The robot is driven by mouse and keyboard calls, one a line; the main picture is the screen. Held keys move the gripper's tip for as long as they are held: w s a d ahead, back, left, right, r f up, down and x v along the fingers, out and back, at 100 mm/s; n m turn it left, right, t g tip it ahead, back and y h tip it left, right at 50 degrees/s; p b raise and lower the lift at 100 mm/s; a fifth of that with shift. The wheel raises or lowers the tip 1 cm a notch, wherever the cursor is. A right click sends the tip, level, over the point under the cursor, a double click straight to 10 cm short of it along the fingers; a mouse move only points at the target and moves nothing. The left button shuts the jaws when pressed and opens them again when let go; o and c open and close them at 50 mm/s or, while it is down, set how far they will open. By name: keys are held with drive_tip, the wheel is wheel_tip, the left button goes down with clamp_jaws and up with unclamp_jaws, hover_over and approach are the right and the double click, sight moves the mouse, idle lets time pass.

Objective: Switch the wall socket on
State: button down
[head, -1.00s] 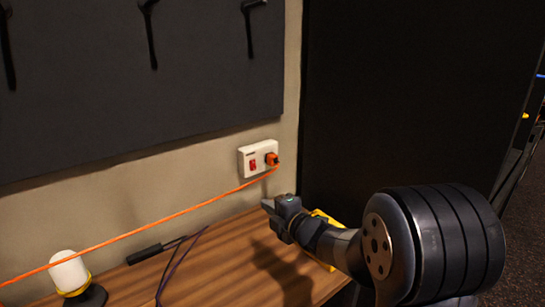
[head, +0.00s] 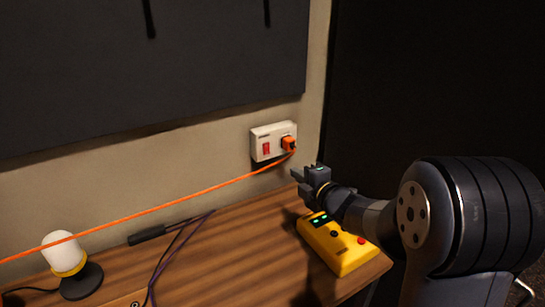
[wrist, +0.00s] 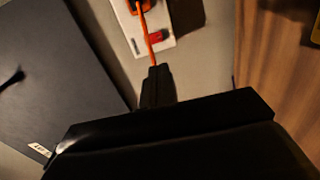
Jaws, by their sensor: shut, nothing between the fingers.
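The wall socket (head: 274,141) is a white box on the beige wall above the desk. It has a red rocker switch (head: 267,148) on its left and an orange plug (head: 289,143) in its right side. My gripper (head: 297,182) is in front of and below the socket to the right, apart from it, with its fingers shut and empty. In the wrist view the socket (wrist: 140,38) is at the top, with the red switch (wrist: 155,36) beside the orange cord, beyond my gripper (wrist: 155,72). Which way the switch is set cannot be told.
An orange cord (head: 150,211) runs from the plug to the left across the wall. A yellow device (head: 335,246) lies on the wooden desk (head: 215,262) below my arm. A lamp (head: 66,256) stands at left. A dark tool board (head: 150,70) hangs above.

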sight(267, 154)
drive_tip(key=p+x, duration=0.3)
drive_tip(key=x, duration=1)
drive_tip(key=shift+w+a, duration=0.1)
drive_tip(key=shift+w+a+p, duration=0.15)
drive_tip(key=shift+w+p, duration=0.1)
drive_tip(key=shift+p, duration=0.05)
drive_tip(key=shift+f+b, duration=0.15)
drive_tip(key=shift+b, duration=0.15)
drive_tip(key=shift+w+a+f+b, duration=0.1)
drive_tip(key=shift+f+b, duration=0.1)
drive_tip(key=shift+b, duration=0.8)
drive_tip(key=shift+r+p, duration=0.3)
drive_tip(key=shift+f, duration=0.15)
